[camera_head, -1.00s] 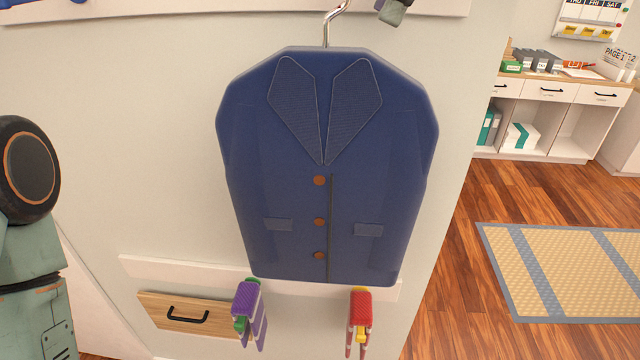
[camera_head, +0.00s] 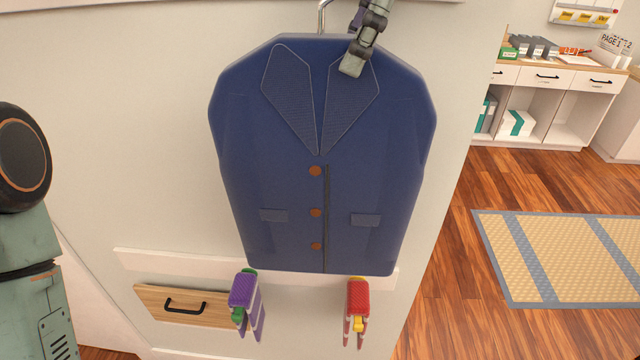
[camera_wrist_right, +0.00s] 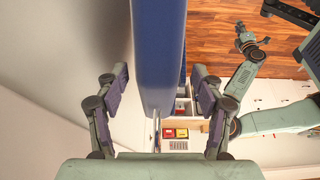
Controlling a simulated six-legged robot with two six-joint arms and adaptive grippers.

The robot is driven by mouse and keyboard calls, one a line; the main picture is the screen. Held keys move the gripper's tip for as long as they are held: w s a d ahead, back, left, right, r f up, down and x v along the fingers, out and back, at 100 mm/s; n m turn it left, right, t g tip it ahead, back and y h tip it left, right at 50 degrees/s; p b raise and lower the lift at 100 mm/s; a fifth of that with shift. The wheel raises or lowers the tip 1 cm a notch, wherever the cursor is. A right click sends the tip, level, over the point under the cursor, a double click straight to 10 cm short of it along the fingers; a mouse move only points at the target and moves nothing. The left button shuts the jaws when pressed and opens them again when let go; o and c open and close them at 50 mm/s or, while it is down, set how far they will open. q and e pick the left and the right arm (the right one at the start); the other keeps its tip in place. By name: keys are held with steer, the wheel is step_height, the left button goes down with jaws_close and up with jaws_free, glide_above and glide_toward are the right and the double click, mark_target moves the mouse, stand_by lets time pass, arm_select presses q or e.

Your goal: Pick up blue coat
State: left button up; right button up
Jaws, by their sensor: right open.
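The blue coat (camera_head: 290,190) hangs upright and flat against a pale wall, with dark lapels and brown buttons. A metal hanger hook (camera_head: 321,16) rises from its top. My right gripper (camera_head: 352,62) is at the coat's upper right, one finger in front of the right lapel. In the right wrist view the coat (camera_wrist_right: 158,50) appears edge-on as a blue slab. The fingers of my right gripper (camera_wrist_right: 160,88) are open, one on each side of it, with gaps. My left gripper does not show in the head view.
A purple-and-green item (camera_head: 243,292) and a red-and-yellow item (camera_head: 358,300) hang below the coat. A wooden drawer (camera_head: 185,305) is at lower left. A beige mat (camera_head: 560,255) lies on the open wooden floor at right, before a white cabinet (camera_head: 560,80).

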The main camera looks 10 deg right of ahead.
steer(key=shift+w, duration=0.15)
steer(key=shift+c, duration=0.8)
steer(key=shift+d, duration=0.1)
steer(key=shift+c, duration=1.4)
jaws_close()
steer(key=shift+r, duration=0.1)
